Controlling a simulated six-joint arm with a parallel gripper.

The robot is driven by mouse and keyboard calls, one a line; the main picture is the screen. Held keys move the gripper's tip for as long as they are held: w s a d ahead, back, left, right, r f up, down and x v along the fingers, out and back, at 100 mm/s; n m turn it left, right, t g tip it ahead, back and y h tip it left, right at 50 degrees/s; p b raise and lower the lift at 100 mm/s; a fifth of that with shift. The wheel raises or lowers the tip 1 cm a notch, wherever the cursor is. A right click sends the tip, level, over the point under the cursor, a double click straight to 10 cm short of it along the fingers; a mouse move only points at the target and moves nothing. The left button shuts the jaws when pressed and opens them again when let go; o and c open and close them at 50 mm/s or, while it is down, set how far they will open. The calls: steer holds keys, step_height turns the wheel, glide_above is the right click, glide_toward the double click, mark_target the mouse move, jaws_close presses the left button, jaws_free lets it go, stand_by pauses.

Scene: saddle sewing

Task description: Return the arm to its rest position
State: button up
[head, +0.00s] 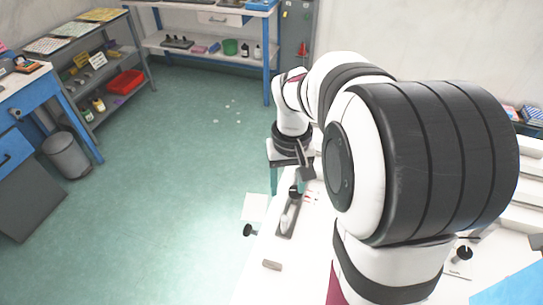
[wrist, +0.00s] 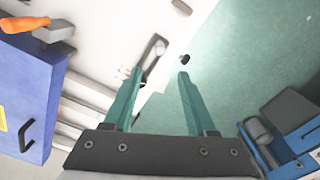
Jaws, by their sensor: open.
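My arm fills the right half of the head view, bent over the white table (head: 255,288). My gripper shows in the wrist view (wrist: 160,85) with its two teal fingers apart and nothing between them. In the head view the arm's own links hide most of the gripper. Below the fingers in the wrist view are the white table top (wrist: 105,35) and the green floor (wrist: 225,50).
A dark elongated tool (head: 288,220) and a small grey-brown block (head: 272,265) lie on the table near its left edge. A blue cabinet (wrist: 25,95) shows in the wrist view. Shelves (head: 85,60) and a bin (head: 66,155) stand far left. Open floor (head: 180,170) lies between.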

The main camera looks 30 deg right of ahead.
steer(key=shift+a, duration=0.1)
steer(key=s+a+r+m+y, duration=0.1)
steer(key=s+a+r+m, duration=0.1)
steer(key=s+a, duration=1.2)
steer(key=s, duration=0.4)
steer(key=shift+s+r+y, duration=0.15)
steer(key=shift+s+y, duration=0.1)
steer(key=shift+y, duration=0.15)
